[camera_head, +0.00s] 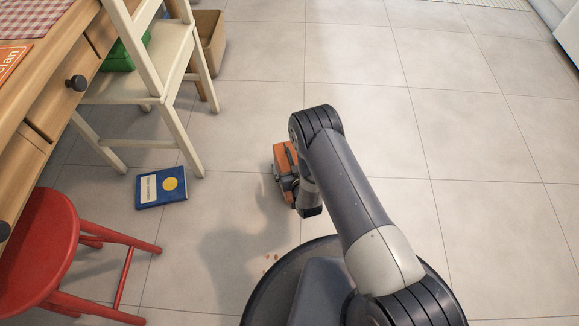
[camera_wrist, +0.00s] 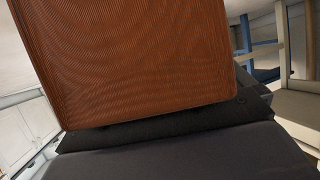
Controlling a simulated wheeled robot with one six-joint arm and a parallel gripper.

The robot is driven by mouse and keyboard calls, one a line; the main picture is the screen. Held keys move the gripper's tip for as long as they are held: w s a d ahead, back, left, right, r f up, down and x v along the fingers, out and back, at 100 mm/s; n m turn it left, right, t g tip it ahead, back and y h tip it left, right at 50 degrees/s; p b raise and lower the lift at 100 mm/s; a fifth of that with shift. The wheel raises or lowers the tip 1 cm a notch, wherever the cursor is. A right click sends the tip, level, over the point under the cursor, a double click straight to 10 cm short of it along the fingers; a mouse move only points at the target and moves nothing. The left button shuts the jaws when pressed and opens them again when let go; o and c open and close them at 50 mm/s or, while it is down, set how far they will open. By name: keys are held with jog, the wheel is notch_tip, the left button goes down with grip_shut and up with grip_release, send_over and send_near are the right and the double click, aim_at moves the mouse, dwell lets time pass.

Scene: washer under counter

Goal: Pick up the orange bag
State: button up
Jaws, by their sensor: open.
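The orange bag (camera_head: 284,158) shows only in part in the head view, just beyond my gripper (camera_head: 284,181) and partly hidden by it and my arm. In the wrist view the orange bag (camera_wrist: 130,55) is a large, ribbed orange-brown surface very close to the camera. It fills the upper left and middle. Dark parts of my gripper lie below it along the bottom. My gripper is open and right at the bag. The fingertips are mostly hidden, and I cannot tell whether the bag is between them or touching them.
A blue book (camera_head: 161,187) lies on the tiled floor to the left. A red stool (camera_head: 42,250), a white chair (camera_head: 125,88) and a wooden table (camera_head: 50,90) stand along the left. A tan bin (camera_head: 208,42) is behind the chair. The floor at right is clear.

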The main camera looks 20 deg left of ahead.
jog(key=c, duration=1.2)
jog(key=shift+c, duration=0.2)
jog(key=shift+r, duration=0.15)
